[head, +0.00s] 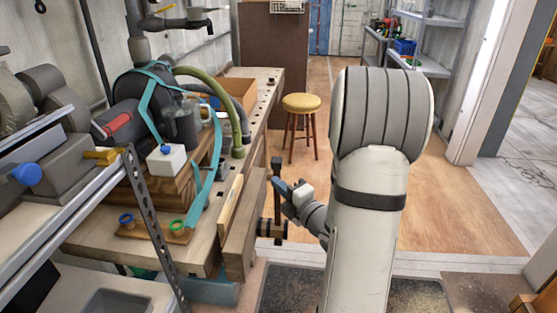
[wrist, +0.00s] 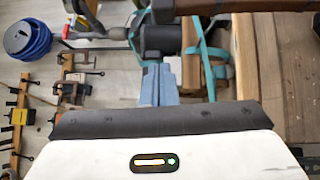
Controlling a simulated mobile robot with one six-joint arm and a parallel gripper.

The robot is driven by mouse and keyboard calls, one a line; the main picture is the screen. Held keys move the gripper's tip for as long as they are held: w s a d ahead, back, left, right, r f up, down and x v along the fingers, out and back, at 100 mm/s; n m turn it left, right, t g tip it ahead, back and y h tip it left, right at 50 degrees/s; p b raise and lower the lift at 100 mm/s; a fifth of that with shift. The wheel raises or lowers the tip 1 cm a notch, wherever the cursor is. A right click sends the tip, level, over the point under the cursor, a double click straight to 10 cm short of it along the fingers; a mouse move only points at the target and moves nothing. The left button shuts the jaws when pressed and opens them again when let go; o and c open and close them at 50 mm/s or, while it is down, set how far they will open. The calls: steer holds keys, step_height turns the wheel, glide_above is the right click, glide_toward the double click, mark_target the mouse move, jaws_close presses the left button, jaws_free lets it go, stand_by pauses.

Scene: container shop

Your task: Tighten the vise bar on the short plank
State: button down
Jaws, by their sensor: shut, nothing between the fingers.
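The short plank (head: 229,213) stands upright in the vise at the bench's right side, between the bench edge and the wooden vise jaw (head: 244,235). The vise bar (head: 277,212) stands roughly vertical, to the right of the jaw. My gripper (head: 280,180) is shut and empty, close beside the upper part of the bar. Its blue-grey fingers show in the wrist view (wrist: 158,85). I cannot tell whether they touch the bar.
The workbench (head: 90,240) holds a white box with a blue knob (head: 167,161), a teal strap (head: 203,185), a green hose and a wooden crate. A metal shelf (head: 70,195) stands at the near left. A yellow stool (head: 302,104) stands behind.

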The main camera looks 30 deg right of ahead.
mark_target(277, 172)
steer(key=w, duration=0.1)
steer(key=w+d, duration=0.1)
steer(key=w, duration=0.3)
steer(key=shift+w+d+r, duration=0.25)
steer(key=shift+d, duration=0.15)
